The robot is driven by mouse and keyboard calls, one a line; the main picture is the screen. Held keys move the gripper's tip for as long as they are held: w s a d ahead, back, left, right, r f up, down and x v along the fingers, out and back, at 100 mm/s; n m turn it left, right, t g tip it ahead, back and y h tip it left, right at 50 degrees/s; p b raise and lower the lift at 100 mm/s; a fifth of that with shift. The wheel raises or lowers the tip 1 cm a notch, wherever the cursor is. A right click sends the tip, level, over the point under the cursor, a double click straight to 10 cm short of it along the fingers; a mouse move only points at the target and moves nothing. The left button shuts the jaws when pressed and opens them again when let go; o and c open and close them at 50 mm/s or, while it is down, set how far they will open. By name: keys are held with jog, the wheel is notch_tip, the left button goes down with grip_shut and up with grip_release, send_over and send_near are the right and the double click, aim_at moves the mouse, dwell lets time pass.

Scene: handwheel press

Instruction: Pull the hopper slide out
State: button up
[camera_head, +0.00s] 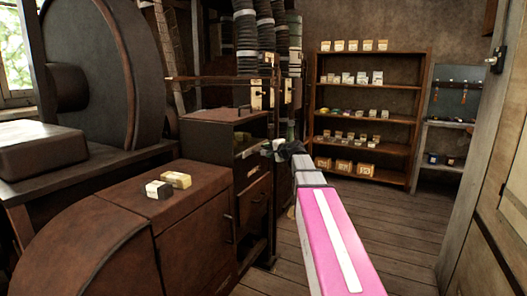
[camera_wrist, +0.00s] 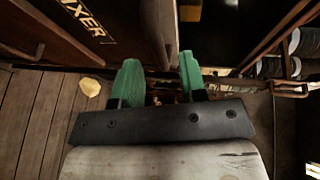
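My gripper (camera_head: 288,147) is at the end of my outstretched pink and grey arm, beside the right side of a brown metal cabinet (camera_head: 222,130). In the wrist view its two green fingers (camera_wrist: 160,72) stand apart, with no object held between them. A brown panel edge (camera_wrist: 158,25) lies just beyond the gap between the fingertips. To its left is a dark panel with lettering ending in "IXER" (camera_wrist: 82,15). I cannot pick out the hopper slide with certainty in either view. In the head view the fingers are small and dark against the cabinet.
A low brown cabinet (camera_head: 195,225) with two small boxes on top (camera_head: 168,183) stands at the left front. A large wheel (camera_head: 95,75) stands behind it. Shelves (camera_head: 365,148) stand at the back. The wooden floor (camera_head: 400,225) is clear right of my arm.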

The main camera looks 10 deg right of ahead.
jog(key=shift+x, duration=2.1)
grip_shut()
jog(key=s+d, duration=0.8)
jog(key=d, duration=0.3)
jog(key=s+d, duration=0.8)
jog(key=d, duration=0.2)
jog(key=shift+d, duration=0.35)
grip_release()
jog(key=shift+d, duration=0.15)
jog(key=v, duration=1)
jog(key=shift+s+d, duration=0.2)
jog(key=shift+s, duration=0.15)
